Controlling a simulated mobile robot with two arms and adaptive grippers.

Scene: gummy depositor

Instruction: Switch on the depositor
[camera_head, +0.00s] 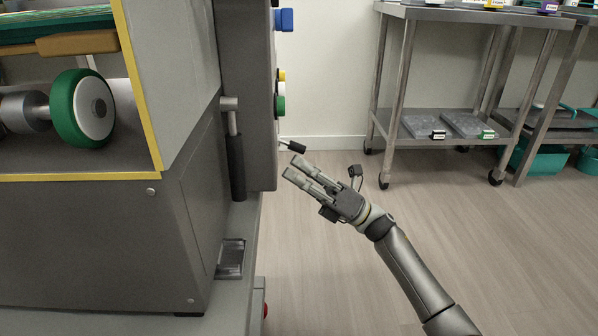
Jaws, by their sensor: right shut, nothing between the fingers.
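The depositor (85,235) is the large grey machine filling the left of the head view. Its control box (245,95) is seen nearly edge-on, so its face is mostly hidden. From that face stick out a blue knob (285,20), a green button (280,106) with white and yellow parts just above it, and a small black-tipped lever (292,146) lower down. My right gripper (293,166) is shut and empty. Its fingertips point up and left and appear just below the lever; I cannot tell whether they touch it. My left gripper is not in view.
A steel trolley (455,15) with clear trays on its lower shelf stands at the back right, beside another rack with teal bins (590,160). A red button (265,310) shows low on the machine's right edge. The wood floor (520,260) at right is clear.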

